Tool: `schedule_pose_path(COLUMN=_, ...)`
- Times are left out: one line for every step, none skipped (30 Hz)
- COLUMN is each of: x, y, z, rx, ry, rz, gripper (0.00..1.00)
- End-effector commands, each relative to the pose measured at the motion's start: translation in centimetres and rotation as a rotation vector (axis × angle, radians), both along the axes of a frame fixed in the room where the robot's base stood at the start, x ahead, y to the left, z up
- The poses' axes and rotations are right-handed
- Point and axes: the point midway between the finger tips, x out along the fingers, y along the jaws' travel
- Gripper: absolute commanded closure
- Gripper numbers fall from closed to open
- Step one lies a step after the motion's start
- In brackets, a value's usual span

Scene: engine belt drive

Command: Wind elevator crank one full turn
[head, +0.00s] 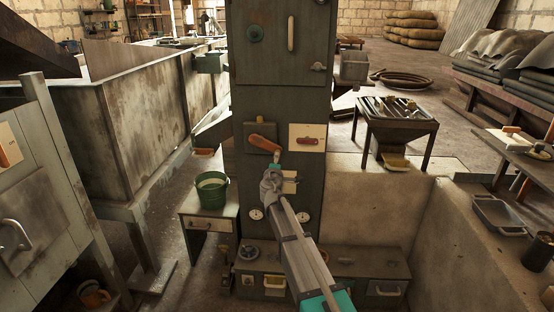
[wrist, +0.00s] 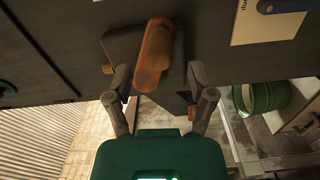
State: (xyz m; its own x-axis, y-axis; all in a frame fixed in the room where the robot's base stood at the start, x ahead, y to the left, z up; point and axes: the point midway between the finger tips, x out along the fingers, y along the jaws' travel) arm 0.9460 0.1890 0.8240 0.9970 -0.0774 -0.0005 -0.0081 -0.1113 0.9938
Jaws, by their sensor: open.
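The elevator crank (head: 264,143) is an orange-brown handle on a dark square plate on the front of the tall dark elevator casing (head: 283,105). In the head view its handle slants down to the right. In the wrist view the crank handle (wrist: 153,62) points toward the camera, between the two fingers. My gripper (head: 275,171) is just below the handle's right end in the head view. In the wrist view my gripper (wrist: 159,76) is open, with a finger on each side of the handle and visible gaps. I cannot tell the exact depth between fingertips and handle.
A pale panel with a red handle (head: 309,139) sits right of the crank. A green bucket (head: 211,188) stands on a small table to the left. A low bench with drawers (head: 330,262) lies below. A tool-filled stand (head: 398,122) is at the right.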

Motion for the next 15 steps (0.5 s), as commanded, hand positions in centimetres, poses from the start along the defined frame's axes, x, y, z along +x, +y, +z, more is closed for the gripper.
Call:
schedule_pose_path(x=-1.3, y=0.0, z=0.0, rx=0.000, ry=0.000, rz=0.001, gripper=0.29)
schedule_pose_path(x=-1.8, y=0.1, z=0.0, rx=0.000, ry=0.000, rz=0.001, gripper=0.29)
schedule_pose_path(x=-2.5, y=0.1, z=0.0, rx=0.000, ry=0.000, rz=0.002, gripper=0.29)
schedule_pose_path(x=-2.9, y=0.2, z=0.0, rx=0.000, ry=0.000, rz=0.002, gripper=0.29)
schedule_pose_path(x=-3.3, y=0.2, z=0.0, rx=0.000, ry=0.000, rz=0.002, gripper=0.29)
schedule_pose_path(x=-3.9, y=0.3, z=0.0, rx=0.000, ry=0.000, rz=0.002, gripper=0.29)
schedule_pose_path(x=-4.3, y=0.4, z=0.0, rx=0.000, ry=0.000, rz=0.002, gripper=0.29)
schedule_pose_path(x=-4.6, y=0.4, z=0.0, rx=0.000, ry=0.000, rz=0.002, gripper=0.29)
schedule_pose_path(x=-5.0, y=0.4, z=0.0, rx=0.000, ry=0.000, rz=0.001, gripper=0.29)
schedule_pose_path(x=-5.3, y=0.4, z=0.0, rx=0.000, ry=0.000, rz=0.001, gripper=0.29)
schedule_pose_path(x=-5.5, y=0.5, z=0.0, rx=0.000, ry=0.000, rz=0.001, gripper=0.29)
schedule_pose_path(x=-5.8, y=0.5, z=0.0, rx=0.000, ry=0.000, rz=0.001, gripper=0.29)
schedule_pose_path(x=-5.9, y=0.5, z=0.0, rx=0.000, ry=0.000, rz=0.001, gripper=0.29)
schedule_pose_path(x=-6.0, y=0.5, z=0.0, rx=0.000, ry=0.000, rz=0.001, gripper=0.29)
schedule_pose_path(x=-6.2, y=0.5, z=0.0, rx=0.000, ry=0.000, rz=0.001, gripper=0.29)
